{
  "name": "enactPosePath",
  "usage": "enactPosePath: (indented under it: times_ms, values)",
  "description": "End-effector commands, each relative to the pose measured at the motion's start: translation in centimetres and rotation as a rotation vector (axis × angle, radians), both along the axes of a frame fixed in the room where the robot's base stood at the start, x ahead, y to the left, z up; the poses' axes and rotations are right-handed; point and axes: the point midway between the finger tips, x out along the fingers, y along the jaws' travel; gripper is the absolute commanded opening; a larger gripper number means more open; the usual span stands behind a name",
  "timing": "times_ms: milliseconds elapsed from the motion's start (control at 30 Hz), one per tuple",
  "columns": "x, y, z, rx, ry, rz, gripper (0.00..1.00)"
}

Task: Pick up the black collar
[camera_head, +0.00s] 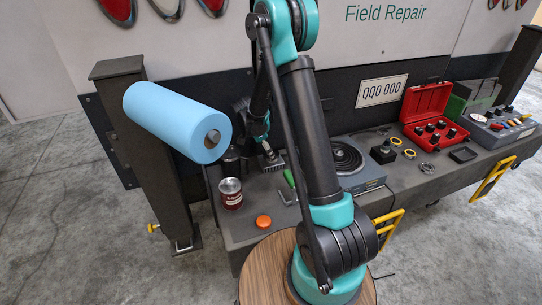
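I cannot single out the black collar with certainty. A small black part (383,153) with a raised round centre stands on the workbench, right of the grey hotplate-like unit. Dark cylindrical shapes (231,162) stand behind the red can at the left, partly in shadow. My gripper (268,154) is at the far end of my arm, low over the left part of the bench by a grey ribbed piece (273,164). It is small and dark here, and whether its fingers are open or hold anything is not clear.
A blue paper roll (178,122) juts out on a post at the left. A red can (231,193) and an orange button (263,221) sit near the front edge. The grey unit (358,169), yellow rings (409,154) and open red case (432,117) stand rightward. My arm hides the bench's middle.

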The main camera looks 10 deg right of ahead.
Motion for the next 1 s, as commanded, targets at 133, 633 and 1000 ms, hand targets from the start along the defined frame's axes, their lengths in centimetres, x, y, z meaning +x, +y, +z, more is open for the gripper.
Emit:
enactPosePath:
  times_ms: [133, 633, 1000]
  values:
    - [0.01, 0.02, 0.01, 0.000, 0.000, 0.000, 0.84]
    - [0.01, 0.04, 0.04, 0.000, 0.000, 0.000, 0.22]
    - [0.01, 0.03, 0.26, 0.000, 0.000, 0.000, 0.15]
